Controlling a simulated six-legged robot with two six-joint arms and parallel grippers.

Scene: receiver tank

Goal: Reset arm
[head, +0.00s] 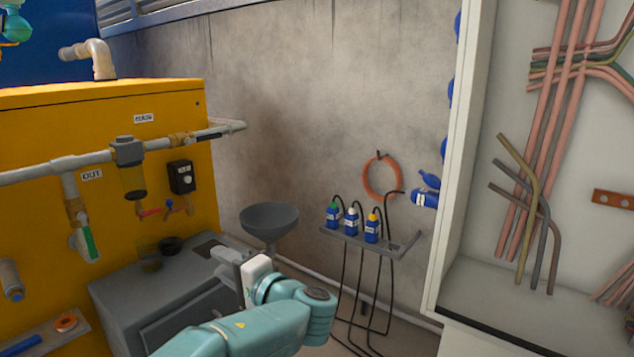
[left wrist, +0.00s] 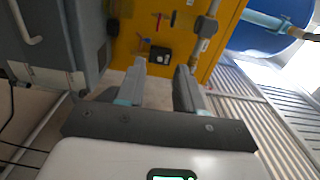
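My left gripper (head: 230,268) is in front of the grey cabinet in the head view, with my teal arm coming in from the bottom. In the left wrist view its two grey fingers (left wrist: 161,75) stand apart with nothing between them. They point toward the yellow tank housing (left wrist: 170,40), with a visible gap to it. The housing (head: 110,130) fills the left of the head view, with pipes and a small black control box (head: 182,177). My right gripper does not show in either view.
A grey cabinet (head: 125,302) stands low beside the housing. A dark funnel (head: 269,217) is just behind my left gripper. A small stand (head: 372,247) holds blue bottles (head: 352,221). A white-framed case with copper pipes (head: 552,170) is at right. A red hose ring (head: 367,190) hangs on the wall.

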